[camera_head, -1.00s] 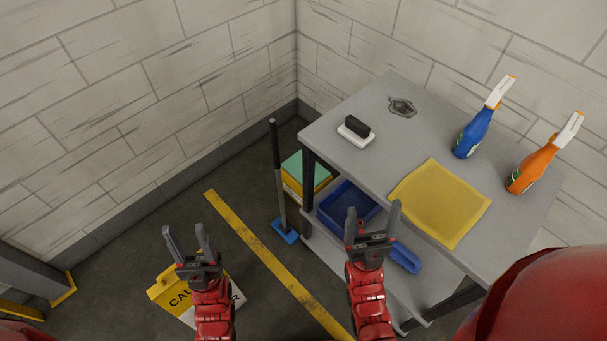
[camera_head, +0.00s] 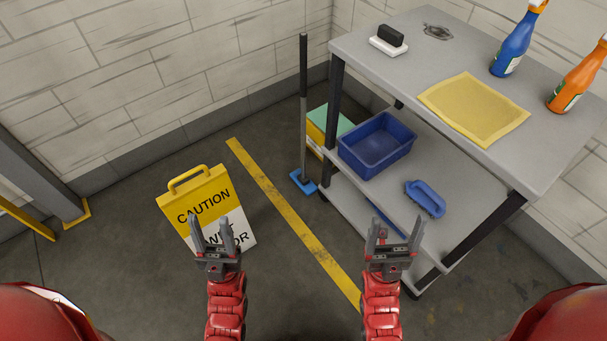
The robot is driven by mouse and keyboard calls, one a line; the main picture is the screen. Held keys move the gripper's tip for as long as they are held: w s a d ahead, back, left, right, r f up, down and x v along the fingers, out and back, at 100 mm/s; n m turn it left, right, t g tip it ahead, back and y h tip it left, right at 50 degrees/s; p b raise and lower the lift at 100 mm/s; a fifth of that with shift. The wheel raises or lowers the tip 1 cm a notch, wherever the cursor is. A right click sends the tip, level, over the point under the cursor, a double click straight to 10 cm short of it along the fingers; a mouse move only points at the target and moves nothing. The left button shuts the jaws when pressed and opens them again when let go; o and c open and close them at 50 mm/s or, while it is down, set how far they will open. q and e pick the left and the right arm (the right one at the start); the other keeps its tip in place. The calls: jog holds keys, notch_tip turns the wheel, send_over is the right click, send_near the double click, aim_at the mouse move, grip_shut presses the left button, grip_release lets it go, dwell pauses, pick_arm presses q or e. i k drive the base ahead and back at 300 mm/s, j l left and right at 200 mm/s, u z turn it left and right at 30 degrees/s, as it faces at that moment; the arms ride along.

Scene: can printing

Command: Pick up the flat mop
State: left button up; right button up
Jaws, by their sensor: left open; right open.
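The flat mop (camera_head: 303,125) stands upright by the left side of the grey cart, with a dark handle and a blue flat head (camera_head: 303,182) on the floor. My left gripper (camera_head: 216,232) is open and empty, in front of the caution sign and left of the mop. My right gripper (camera_head: 393,230) is open and empty, in front of the cart's lower shelves and right of the mop. Both grippers are apart from the mop.
The grey cart (camera_head: 400,75) holds a yellow cloth (camera_head: 474,108), blue bottle (camera_head: 517,42), orange bottle (camera_head: 579,78), and, lower, a blue bin (camera_head: 377,146) and blue brush (camera_head: 425,198). A yellow caution sign (camera_head: 197,194) stands at left. Floor around the yellow line (camera_head: 272,193) is clear.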

aim_at(298, 176)
jog(key=i+z, duration=0.2)
jog(key=z, duration=0.15)
jog(key=i+j+z, duration=0.1)
jog(key=i+z, duration=0.25)
jog(key=i+j+z, duration=0.1)
jog(key=z, duration=0.25)
